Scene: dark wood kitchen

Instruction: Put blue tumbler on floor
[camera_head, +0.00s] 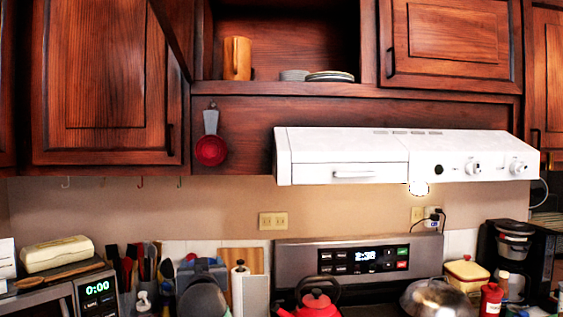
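I cannot make out a blue tumbler anywhere in the head view. A grey-blue item (202,272) stands on the counter left of the stove, partly hidden by a dark rounded thing, and I cannot tell what it is. The floor is out of view. Neither of my grippers shows.
Below are a microwave (97,292), a red kettle (317,304), a metal pot (436,299) and a coffee maker (513,250). The counter looks crowded.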

